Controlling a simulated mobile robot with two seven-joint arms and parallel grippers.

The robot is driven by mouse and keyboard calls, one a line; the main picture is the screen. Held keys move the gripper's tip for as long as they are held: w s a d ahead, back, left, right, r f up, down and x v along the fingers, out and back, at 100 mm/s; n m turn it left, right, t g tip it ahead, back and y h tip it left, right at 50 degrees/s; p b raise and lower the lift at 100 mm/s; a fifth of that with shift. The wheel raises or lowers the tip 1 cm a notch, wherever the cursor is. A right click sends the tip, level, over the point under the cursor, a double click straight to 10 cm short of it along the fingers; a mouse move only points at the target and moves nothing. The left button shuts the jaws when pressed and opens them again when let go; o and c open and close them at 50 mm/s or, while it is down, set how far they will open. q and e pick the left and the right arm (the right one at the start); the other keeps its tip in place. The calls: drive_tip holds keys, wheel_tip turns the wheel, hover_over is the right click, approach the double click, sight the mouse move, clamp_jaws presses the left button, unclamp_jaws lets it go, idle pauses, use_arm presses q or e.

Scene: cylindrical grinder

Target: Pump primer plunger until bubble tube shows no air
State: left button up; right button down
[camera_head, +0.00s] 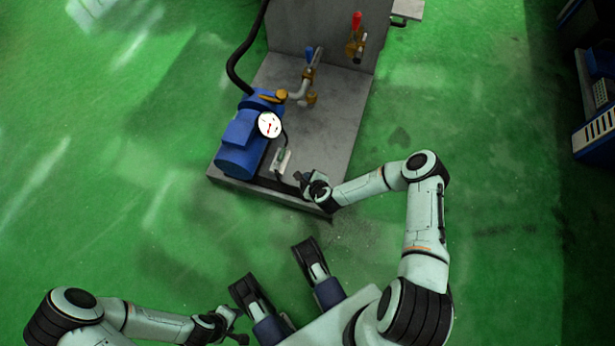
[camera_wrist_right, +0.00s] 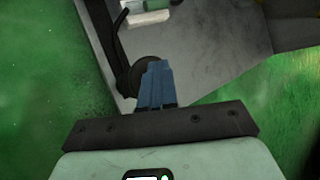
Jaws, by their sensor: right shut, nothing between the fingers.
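My right gripper (camera_head: 302,179) is over the front edge of the pump's grey base plate. In the right wrist view its blue fingers (camera_wrist_right: 157,80) are together with nothing between them. A dark round knob (camera_wrist_right: 143,70), perhaps the primer plunger, shows just behind the fingertips; I cannot tell whether they touch it. A small tube on a pale plate (camera_head: 282,161), likely the bubble tube, lies beyond the gripper; it also shows at the top of the right wrist view (camera_wrist_right: 148,12). Its contents are too small to read. My left gripper (camera_head: 240,325) is low in the head view, away from the pump.
A blue pump motor (camera_head: 240,142) with a white dial gauge (camera_head: 269,125) stands left of the tube. Behind are brass fittings with a blue-handled valve (camera_head: 309,55) and a red-handled valve (camera_head: 356,22). Green floor (camera_head: 490,180) is open to the right.

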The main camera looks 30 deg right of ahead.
drive_tip(key=shift+f, duration=0.7)
idle(0.4)
idle(0.3)
drive_tip(key=shift+r+p, duration=2.1)
drive_tip(key=shift+p, duration=0.05)
wheel_tip(320, 180, up, 5)
drive_tip(key=p, duration=0.4)
